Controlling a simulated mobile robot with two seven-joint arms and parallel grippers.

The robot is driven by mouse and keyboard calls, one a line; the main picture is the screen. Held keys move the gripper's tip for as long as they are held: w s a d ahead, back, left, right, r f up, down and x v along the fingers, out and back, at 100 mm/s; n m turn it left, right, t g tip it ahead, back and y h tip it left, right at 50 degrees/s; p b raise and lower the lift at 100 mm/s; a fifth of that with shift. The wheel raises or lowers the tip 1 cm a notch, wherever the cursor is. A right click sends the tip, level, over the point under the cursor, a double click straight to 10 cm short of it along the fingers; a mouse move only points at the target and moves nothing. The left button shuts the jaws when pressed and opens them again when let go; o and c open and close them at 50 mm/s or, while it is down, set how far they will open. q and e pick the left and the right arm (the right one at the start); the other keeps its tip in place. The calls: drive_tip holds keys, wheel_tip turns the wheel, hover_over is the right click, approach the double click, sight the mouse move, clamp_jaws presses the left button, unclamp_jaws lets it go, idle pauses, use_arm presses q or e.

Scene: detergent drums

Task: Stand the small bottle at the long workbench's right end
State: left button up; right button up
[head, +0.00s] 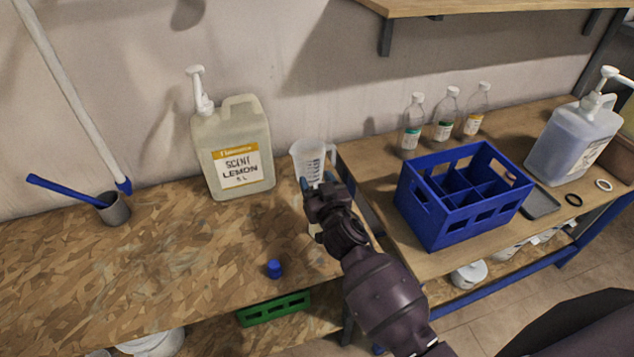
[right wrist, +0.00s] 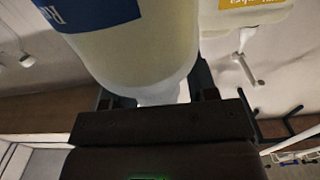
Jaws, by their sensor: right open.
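A pale bottle with a blue label (right wrist: 150,55) fills the upper middle of the right wrist view, which appears upside down. Its narrower white end lies between the fingers of my right gripper (right wrist: 155,95). The gripper is open around it; whether a finger touches it I cannot tell. In the head view my right gripper (head: 318,195) is over the right part of the chipboard workbench (head: 180,270) and hides nearly all of this bottle. My left gripper is out of view.
A lemon canister (head: 235,150) and a clear measuring jug (head: 308,160) stand behind the gripper. A blue cap (head: 274,269) lies near the front edge. The right-hand bench bears a blue crate (head: 440,215), clear bottles (head: 443,118) and a blue-filled canister (head: 568,140).

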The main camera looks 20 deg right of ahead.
drive_tip(key=s, duration=1.2)
drive_tip(key=shift+d+r, duration=0.15)
drive_tip(key=shift+d, duration=0.1)
drive_tip(key=s+d+f+g, duration=0.3)
drive_tip(key=s+d+f, duration=0.2)
drive_tip(key=s+f, duration=0.2)
drive_tip(key=s+d+f+g, duration=0.3)
drive_tip(key=s+d+f, duration=0.2)
drive_tip(key=s+f, duration=0.2)
drive_tip(key=shift+s+f+n+h, duration=0.3)
drive_tip(key=shift+s+h, duration=0.1)
drive_tip(key=shift+s, duration=0.3)
